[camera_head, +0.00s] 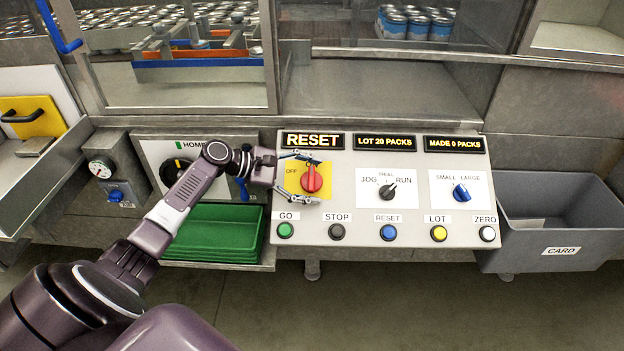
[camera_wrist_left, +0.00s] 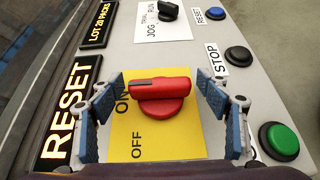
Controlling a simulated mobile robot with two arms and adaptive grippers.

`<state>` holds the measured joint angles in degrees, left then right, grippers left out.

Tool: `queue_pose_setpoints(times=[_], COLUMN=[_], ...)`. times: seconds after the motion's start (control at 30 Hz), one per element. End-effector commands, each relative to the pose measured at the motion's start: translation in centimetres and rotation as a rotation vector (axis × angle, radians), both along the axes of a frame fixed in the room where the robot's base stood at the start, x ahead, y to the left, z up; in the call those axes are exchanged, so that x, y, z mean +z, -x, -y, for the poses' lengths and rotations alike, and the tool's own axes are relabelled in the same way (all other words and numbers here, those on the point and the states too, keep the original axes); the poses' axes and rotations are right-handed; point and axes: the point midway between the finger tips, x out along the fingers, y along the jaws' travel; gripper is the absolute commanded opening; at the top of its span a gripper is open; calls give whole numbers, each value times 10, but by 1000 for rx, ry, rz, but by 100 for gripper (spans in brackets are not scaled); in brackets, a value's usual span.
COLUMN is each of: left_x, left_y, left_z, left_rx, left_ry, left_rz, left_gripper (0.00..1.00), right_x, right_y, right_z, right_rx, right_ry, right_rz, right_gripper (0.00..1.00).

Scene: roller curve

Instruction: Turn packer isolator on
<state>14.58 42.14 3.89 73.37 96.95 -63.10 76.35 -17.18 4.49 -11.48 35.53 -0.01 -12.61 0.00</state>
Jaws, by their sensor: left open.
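The packer isolator is a red rotary knob (camera_head: 312,179) on a yellow plate (camera_head: 293,185), at the left of the sloping control panel. My left gripper (camera_head: 307,181) is open, with one finger above and one below the knob. In the left wrist view the knob (camera_wrist_left: 162,94) sits between the two blue-padded fingers, with gaps visible on both sides. The handle stands upright in the head view. My right gripper is not in view.
Below the knob are the green GO button (camera_head: 286,230) and black STOP button (camera_head: 337,232). A RESET display (camera_head: 313,140) is above. JOG/RUN (camera_head: 388,191) and size (camera_head: 461,193) selectors are to the right. A grey CARD bin (camera_head: 590,236) and green trays (camera_head: 212,240) flank the panel.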

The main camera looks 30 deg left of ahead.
Motion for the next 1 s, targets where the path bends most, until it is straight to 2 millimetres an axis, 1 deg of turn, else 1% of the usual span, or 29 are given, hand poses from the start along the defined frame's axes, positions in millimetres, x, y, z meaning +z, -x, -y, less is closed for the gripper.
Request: queue_pose_setpoints(times=[0.13, 0.23, 0.33, 0.5, 0.7, 0.83, 1.0], left_x=[1, 6, 14, 30, 45, 51, 53], left_y=[3, 10, 22, 47, 69, 76, 79], left_z=[-3, -10, -21, -45, -65, -72, -74], left_rx=[1, 3, 1, 3, 1, 1, -1], left_ry=[0, -1, -4, -4, -1, -1, 0], left_rz=[-1, -1, -2, -2, -2, 0, -1], left_gripper=[70, 70, 70, 70, 70, 70, 70], right_x=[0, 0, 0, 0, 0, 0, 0], right_y=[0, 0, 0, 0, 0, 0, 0], right_z=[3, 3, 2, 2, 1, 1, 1], right_rx=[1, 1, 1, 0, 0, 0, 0], right_ry=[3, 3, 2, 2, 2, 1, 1], right_rz=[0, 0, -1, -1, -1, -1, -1], right_gripper=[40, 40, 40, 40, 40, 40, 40])
